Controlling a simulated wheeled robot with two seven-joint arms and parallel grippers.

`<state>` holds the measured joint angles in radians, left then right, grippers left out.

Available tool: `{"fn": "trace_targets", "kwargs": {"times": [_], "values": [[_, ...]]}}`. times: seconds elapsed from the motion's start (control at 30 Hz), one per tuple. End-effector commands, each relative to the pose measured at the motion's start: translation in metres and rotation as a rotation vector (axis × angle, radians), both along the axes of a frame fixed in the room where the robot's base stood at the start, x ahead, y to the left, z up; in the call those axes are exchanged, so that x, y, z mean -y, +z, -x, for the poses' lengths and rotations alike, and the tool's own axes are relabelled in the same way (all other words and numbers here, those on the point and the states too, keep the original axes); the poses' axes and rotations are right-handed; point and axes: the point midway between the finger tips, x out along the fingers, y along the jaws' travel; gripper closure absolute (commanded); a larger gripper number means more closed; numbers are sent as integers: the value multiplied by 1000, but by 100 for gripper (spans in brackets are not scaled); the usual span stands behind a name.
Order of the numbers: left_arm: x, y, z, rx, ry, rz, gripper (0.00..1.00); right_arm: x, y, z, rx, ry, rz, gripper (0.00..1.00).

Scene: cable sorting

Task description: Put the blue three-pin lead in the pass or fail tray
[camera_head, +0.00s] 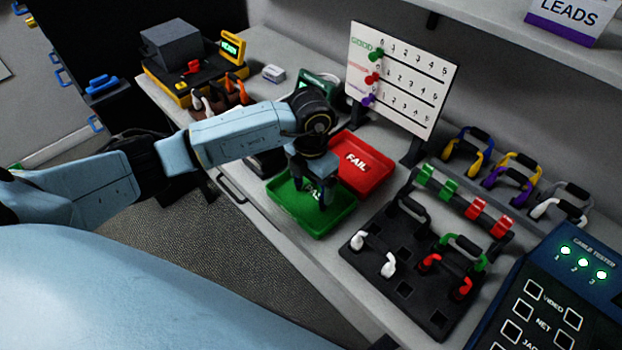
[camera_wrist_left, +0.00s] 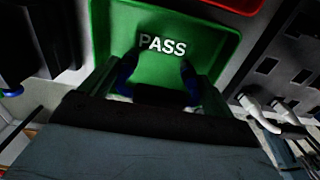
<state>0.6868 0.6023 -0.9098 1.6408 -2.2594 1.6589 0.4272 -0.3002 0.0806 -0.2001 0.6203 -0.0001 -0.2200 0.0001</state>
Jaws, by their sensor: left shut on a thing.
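The green pass tray (camera_head: 290,222) lies on the bench, and its PASS lettering shows in the left wrist view (camera_wrist_left: 205,18). The red fail tray (camera_head: 378,160) lies directly behind it. My left gripper (camera_head: 312,195) points down over the pass tray. It is shut on the blue lead, whose two blue ends (camera_wrist_left: 126,72) show beside the fingers in the left wrist view, with a dark middle part between them. I cannot tell whether the lead touches the tray floor. In the head view the gripper mostly hides the lead. My right gripper is out of view.
Right of the trays stands a black rack (camera_head: 405,290) with white, red and green leads. More leads lie along the back wall. A white score board (camera_head: 400,85) stands behind the fail tray. A cable tester (camera_head: 560,290) is at the right edge.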

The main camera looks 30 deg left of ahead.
Motion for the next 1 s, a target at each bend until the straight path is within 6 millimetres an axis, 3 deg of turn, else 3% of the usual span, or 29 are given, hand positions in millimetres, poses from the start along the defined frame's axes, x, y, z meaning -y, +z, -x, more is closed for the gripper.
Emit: {"fn": "trace_targets", "kwargs": {"times": [0.87, 0.9, 1.0], "values": [[0, -3, 0, 0, 0, 0, 36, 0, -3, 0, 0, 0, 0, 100], [0, -3, 0, 0, 0, 0, 9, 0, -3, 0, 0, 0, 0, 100], [0, -3, 0, 0, 0, 0, 0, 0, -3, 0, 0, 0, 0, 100]]}}
